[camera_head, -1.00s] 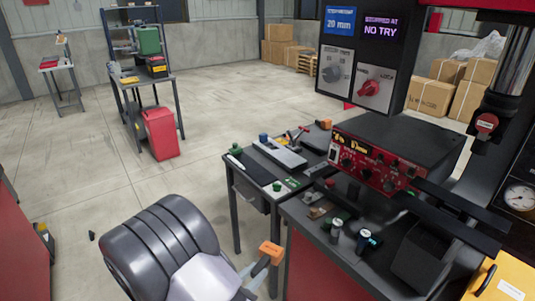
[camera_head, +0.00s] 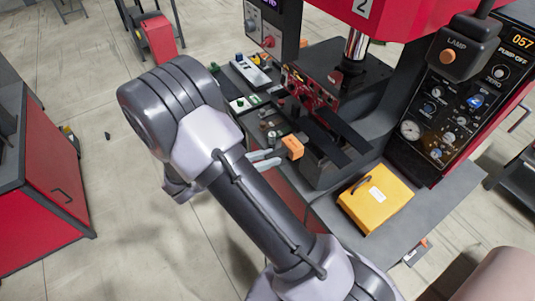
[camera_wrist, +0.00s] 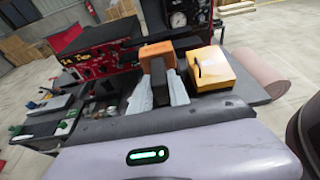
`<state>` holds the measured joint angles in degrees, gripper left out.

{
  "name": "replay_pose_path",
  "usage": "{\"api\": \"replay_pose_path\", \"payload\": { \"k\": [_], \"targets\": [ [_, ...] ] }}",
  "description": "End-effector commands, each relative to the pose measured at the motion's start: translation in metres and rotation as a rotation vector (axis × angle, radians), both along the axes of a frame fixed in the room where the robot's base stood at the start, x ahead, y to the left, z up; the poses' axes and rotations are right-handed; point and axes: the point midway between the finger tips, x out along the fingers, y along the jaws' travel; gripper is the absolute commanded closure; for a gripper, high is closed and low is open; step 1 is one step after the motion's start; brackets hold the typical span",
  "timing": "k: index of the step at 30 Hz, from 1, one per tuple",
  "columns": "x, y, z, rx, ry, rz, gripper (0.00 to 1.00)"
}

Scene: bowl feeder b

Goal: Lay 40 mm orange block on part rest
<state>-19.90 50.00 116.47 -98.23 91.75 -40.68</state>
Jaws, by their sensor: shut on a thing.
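My gripper (camera_head: 278,157) is shut on an orange block (camera_head: 292,147) in the head view, holding it in the air at the front of the workbench. In the wrist view the orange block (camera_wrist: 156,51) sits across the ends of the fingers (camera_wrist: 160,86), with the dark bench machine behind it. I cannot tell which thing in view is the part rest. My arm hides part of the bench's front left.
A yellow box (camera_head: 376,197) stands on the grey bench (camera_head: 425,205), right of the block. The red-fronted machine (camera_head: 312,85) and a dark rail (camera_head: 338,135) are close behind it. A control panel (camera_head: 455,115) rises at the right. Small parts crowd the bench left of the block.

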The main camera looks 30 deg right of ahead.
Motion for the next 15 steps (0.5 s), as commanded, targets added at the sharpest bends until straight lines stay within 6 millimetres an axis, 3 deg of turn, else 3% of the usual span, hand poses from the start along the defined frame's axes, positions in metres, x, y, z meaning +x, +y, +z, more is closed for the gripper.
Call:
{"api": "replay_pose_path", "payload": {
  "k": [5,15],
  "targets": [
    [0.001,-0.008,0.001,-0.002,-0.001,-0.001,1.00],
    [0.004,-0.053,0.001,-0.002,-0.001,-0.003,1.00]
  ]
}}
